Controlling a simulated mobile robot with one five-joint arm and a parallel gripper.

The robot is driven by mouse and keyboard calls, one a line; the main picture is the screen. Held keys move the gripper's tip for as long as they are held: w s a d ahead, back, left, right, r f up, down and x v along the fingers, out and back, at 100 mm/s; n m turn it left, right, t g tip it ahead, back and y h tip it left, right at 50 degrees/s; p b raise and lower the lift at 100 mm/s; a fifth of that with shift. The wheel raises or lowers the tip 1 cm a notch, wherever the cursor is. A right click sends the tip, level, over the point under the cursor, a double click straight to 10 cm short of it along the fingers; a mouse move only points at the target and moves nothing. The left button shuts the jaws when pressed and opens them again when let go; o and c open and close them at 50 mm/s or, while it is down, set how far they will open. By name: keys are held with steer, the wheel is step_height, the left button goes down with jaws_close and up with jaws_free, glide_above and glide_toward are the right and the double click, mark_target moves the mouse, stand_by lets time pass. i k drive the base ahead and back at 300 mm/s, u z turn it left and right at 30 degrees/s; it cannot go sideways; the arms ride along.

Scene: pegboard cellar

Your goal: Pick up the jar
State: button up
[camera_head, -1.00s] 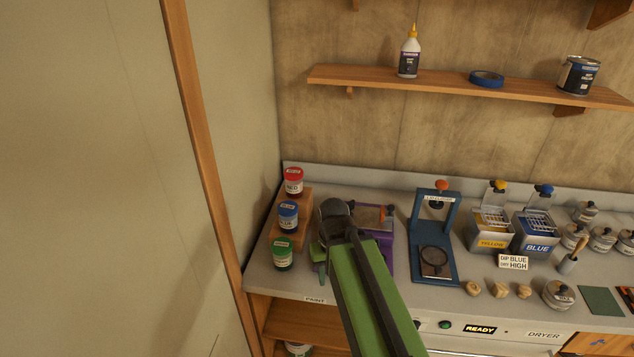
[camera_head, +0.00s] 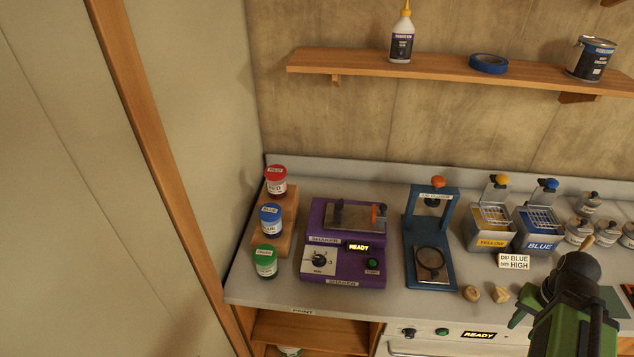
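Several jars are in view, and the task line does not say which one is meant. A red-lidded jar (camera_head: 276,181), a blue-lidded jar (camera_head: 271,220) and a green-lidded jar (camera_head: 266,262) stand at the counter's left end. Glass jars with dark knobs, such as this one (camera_head: 578,232), stand at the right. My gripper (camera_head: 524,312) is over the counter's front right part, well to the right of the lidded jars. One green finger shows; my arm hides the rest of the gripper and the counter behind it.
A purple shaker machine (camera_head: 343,283) stands right of the paint jars. A blue press (camera_head: 431,285), a yellow tank (camera_head: 490,241) and a blue tank (camera_head: 540,245) follow. Small wooden pieces (camera_head: 472,293) lie near the front edge. A wall shelf (camera_head: 440,70) is above.

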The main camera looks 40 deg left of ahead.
mark_target(276, 189)
steer(key=u, duration=0.1)
steer(key=i, duration=0.8)
steer(key=u, duration=1)
steer(key=k, duration=0.1)
steer(key=u, duration=2.95)
steer(key=k, duration=0.8)
steer(key=z, duration=0.2)
steer(key=i, duration=0.85)
